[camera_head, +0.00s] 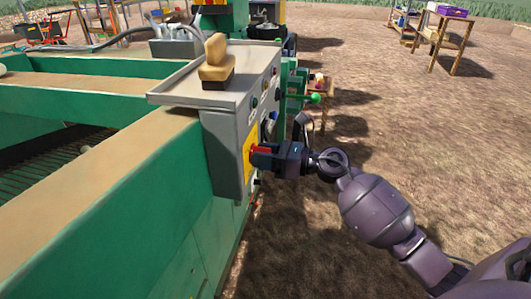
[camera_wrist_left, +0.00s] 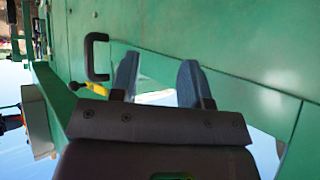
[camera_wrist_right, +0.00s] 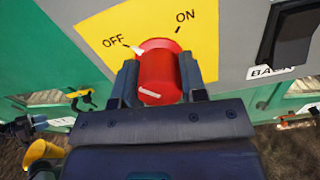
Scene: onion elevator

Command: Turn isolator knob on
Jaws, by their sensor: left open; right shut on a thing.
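The red isolator knob (camera_wrist_right: 158,68) sits on a yellow plate (camera_wrist_right: 120,30) marked OFF and ON in the right wrist view. A white pointer mark at the knob's upper left lies next to OFF. My right gripper (camera_wrist_right: 158,72) is shut on the knob, one finger on each side. In the head view my right gripper (camera_head: 266,154) reaches the side of the grey control box (camera_head: 222,150), largely hiding the knob. My left gripper (camera_wrist_left: 158,66) is open and empty in front of a green machine panel. It does not show in the head view.
A black switch (camera_wrist_right: 288,35) is beside the yellow plate. A green-tipped lever (camera_head: 313,98) sticks out beyond my right gripper. A wooden-handled brush (camera_head: 215,62) rests on the control box. A black handle (camera_wrist_left: 94,57) is near my left gripper. Ground at right is open.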

